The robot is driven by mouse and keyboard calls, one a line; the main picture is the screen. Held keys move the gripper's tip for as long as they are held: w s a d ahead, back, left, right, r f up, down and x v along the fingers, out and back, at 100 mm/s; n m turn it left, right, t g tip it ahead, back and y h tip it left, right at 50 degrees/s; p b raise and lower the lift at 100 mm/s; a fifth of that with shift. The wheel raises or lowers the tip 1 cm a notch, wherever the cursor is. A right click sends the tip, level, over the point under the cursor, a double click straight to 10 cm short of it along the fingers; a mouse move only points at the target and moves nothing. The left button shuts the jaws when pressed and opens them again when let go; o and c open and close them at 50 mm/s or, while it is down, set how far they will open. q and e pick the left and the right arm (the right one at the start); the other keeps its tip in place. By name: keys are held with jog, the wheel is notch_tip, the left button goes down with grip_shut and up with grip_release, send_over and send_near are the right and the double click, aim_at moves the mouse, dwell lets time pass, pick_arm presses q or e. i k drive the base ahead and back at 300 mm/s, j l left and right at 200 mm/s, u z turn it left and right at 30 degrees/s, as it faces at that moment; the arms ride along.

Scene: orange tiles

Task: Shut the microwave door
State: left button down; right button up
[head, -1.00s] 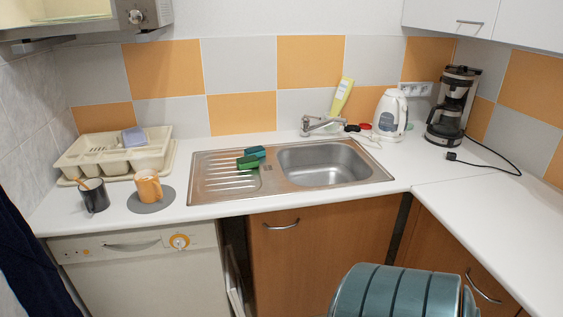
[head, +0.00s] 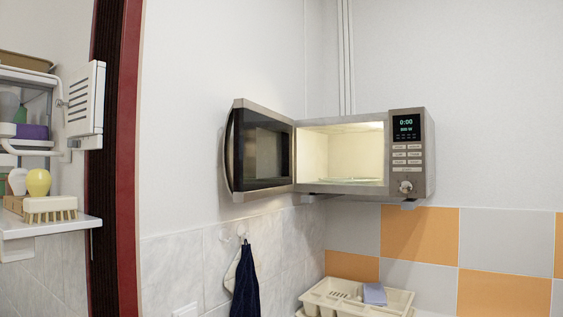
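The microwave (head: 432,150) is mounted high on the wall in the corner, with a green lit display and a knob at its right side. Its door (head: 262,150) stands wide open, swung out to the left, with a curved handle along its far left edge. The lit cavity (head: 342,155) shows, with a glass plate at its bottom. Neither of my grippers is in the head view.
A dish rack (head: 345,298) with a bluish sponge stands below the microwave. A dark towel (head: 245,283) hangs on the tiled wall below the door. A shelf (head: 45,225) with a brush and a yellow bulb-shaped item is at far left, beside a red frame (head: 126,150).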

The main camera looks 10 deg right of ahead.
aim_at(263, 137)
jog(key=j+z, duration=0.15)
jog(key=z, duration=0.3)
jog(key=i+j+z, duration=0.1)
jog(key=z, duration=0.3)
jog(key=j+z, duration=0.35)
jog(key=j, duration=0.55)
jog(key=j+z, duration=0.35)
jog(key=j, duration=1)
jog(key=k+j, duration=0.15)
jog(key=j, duration=0.7)
jog(key=k, duration=0.05)
